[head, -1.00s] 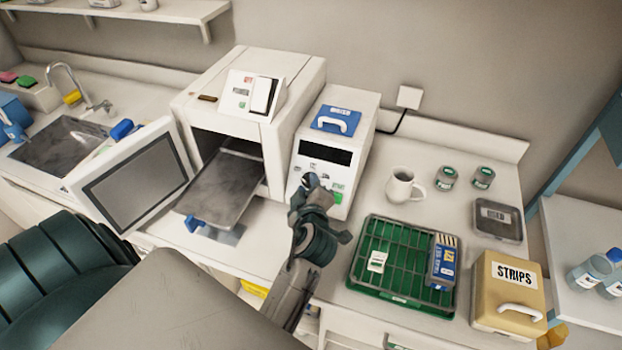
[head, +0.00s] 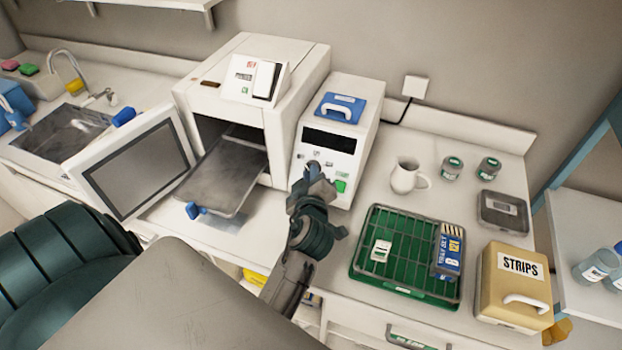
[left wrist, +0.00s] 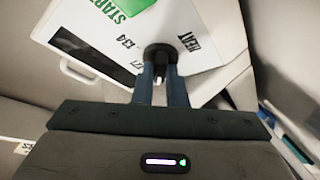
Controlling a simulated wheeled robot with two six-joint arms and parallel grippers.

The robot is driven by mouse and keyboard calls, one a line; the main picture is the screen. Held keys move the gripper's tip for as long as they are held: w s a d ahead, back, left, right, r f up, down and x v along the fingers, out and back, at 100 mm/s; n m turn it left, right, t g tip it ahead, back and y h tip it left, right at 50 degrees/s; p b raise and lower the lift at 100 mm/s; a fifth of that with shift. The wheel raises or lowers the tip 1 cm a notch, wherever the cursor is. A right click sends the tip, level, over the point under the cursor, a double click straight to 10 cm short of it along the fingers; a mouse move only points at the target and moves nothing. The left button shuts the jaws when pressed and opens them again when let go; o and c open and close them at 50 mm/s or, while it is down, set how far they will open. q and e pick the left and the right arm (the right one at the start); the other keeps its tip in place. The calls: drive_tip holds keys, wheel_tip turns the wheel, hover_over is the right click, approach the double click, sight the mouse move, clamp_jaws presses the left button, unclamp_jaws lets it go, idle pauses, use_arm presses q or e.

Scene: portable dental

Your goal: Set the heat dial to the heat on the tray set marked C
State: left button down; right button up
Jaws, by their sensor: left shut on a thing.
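The heat dial (left wrist: 160,52) is a dark round knob on the front of a white machine (head: 347,98), with HEAT, 134 and a partly covered marking printed around it. My left gripper (head: 314,172) is shut on the dial, its two fingers (left wrist: 159,82) on either side of the knob in the left wrist view. Which marking the dial points to I cannot tell. A green tray with a wire rack (head: 400,262) stands on the counter at right, holding a small white card (head: 381,250) and a blue box (head: 449,252). No letter C is readable. My right gripper is out of view.
A green START button (head: 340,186) sits close beside the dial. Left of the machine is an open white unit (head: 255,85) with a metal shelf pulled out. A mug (head: 405,177), jars and a STRIPS box (head: 515,290) stand to the right.

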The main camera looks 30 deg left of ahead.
use_arm(q)
drive_tip(key=m+t+h, duration=0.1)
drive_tip(key=m, duration=0.3)
drive_tip(key=m+t+h, duration=0.1)
drive_tip(key=m+h, duration=0.1)
drive_tip(key=m, duration=0.2)
drive_tip(key=m+t+h+b, duration=0.1)
drive_tip(key=m+t, duration=0.1)
drive_tip(key=m, duration=0.2)
drive_tip(key=shift+s+a+f+h, duration=0.15)
drive_tip(key=shift+s+a+h, duration=0.05)
drive_tip(key=shift+a+h, duration=0.2)
drive_tip(key=shift+m, duration=0.4)
drive_tip(key=c, duration=1.5)
unclamp_jaws()
drive_tip(key=shift+w, duration=0.1)
drive_tip(key=shift+o, duration=0.2)
